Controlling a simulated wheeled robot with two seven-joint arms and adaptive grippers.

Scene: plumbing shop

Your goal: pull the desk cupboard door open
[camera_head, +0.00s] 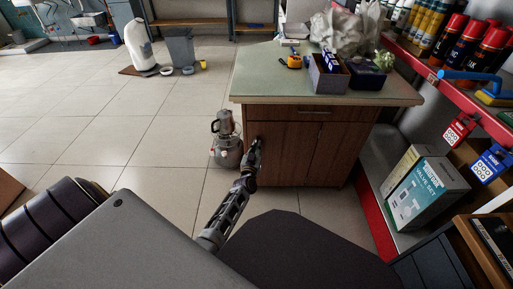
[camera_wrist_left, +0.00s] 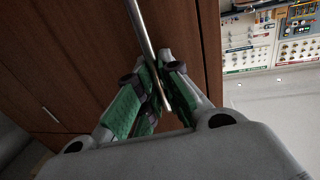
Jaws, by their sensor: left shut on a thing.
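The desk cupboard (camera_head: 243,112) is brown wood with a green top, right of centre in the head view. Its left door (camera_head: 285,160) looks flush with the front. The door also fills much of the left wrist view (camera_wrist_left: 70,60). My left gripper (camera_head: 257,145) is at the left part of this door. In the left wrist view its green-padded fingers (camera_wrist_left: 158,78) are shut around a thin metal bar handle (camera_wrist_left: 140,28). In the head view the gripper hides the handle. My right gripper is not in view.
A metal pot-like device (camera_head: 227,152) stands on the floor just left of the cupboard. A box (camera_head: 328,77) and a yellow tape measure (camera_head: 292,62) lie on top. A red-edged shelf (camera_head: 455,95) is at the right. The tiled floor (camera_head: 120,120) at left is mostly clear.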

